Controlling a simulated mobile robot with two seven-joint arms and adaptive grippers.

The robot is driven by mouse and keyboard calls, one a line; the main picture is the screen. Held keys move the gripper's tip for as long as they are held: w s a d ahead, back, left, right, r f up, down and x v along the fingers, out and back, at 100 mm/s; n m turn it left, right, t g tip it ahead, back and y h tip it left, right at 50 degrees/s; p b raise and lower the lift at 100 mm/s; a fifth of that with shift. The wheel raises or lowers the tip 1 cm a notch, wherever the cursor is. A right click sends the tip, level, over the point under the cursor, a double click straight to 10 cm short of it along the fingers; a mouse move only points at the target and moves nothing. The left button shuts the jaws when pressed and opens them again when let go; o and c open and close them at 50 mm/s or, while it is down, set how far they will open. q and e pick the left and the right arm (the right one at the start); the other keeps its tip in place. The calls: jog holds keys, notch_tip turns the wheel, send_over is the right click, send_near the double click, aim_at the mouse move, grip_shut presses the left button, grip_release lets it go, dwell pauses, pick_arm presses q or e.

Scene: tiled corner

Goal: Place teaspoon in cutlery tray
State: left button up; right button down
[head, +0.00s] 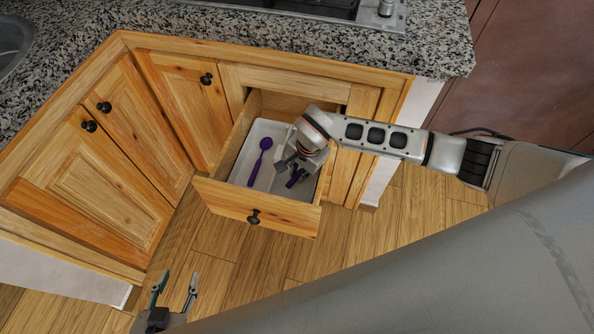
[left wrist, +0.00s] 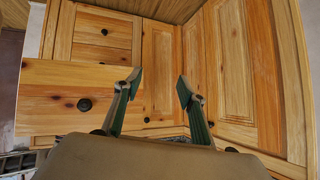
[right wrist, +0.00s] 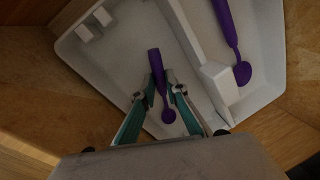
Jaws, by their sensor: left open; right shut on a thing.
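The white cutlery tray (head: 238,174) sits inside the open wooden drawer; its rim and dividers also show in the right wrist view (right wrist: 105,82). My right gripper (right wrist: 162,80) is shut on a purple teaspoon (right wrist: 157,62), which is partly hidden by the arm in the head view (head: 295,179). The teaspoon is over or in one tray compartment; I cannot tell whether it touches the tray floor. My left gripper (head: 175,284) is open and empty, low in front of the cabinets, with its fingers spread in the left wrist view (left wrist: 158,85).
A second purple spoon (head: 260,160) lies in a separate compartment, across a divider (right wrist: 197,50) from the held one. The drawer front (head: 255,207) juts out over the wooden floor. Granite worktop (head: 250,40) overhangs behind. Closed cabinets (head: 110,175) stand left.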

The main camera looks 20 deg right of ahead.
jog(key=shift+r, duration=0.15)
jog(key=shift+f, duration=0.2)
jog(key=c, duration=2)
grip_release()
jog(key=shift+c, duration=0.2)
jog(key=r, duration=0.1)
jog(key=r+p, duration=0.1)
jog(key=r, duration=0.2)
jog(key=shift+d+r, duration=0.25)
jog(key=shift+r, duration=0.05)
pick_arm(q)
jog(key=shift+r+p, duration=0.9)
jog(key=shift+p, duration=0.3)
pick_arm(e)
jog(key=r, duration=0.2)
jog(key=s+r, duration=0.1)
jog(key=r, duration=0.2)
jog(key=s+r, duration=0.1)
jog(key=r, duration=0.1)
jog(key=shift+d+r, duration=0.3)
jog(key=shift+d, duration=0.1)
pick_arm(q)
jog(key=shift+s+f, duration=0.1)
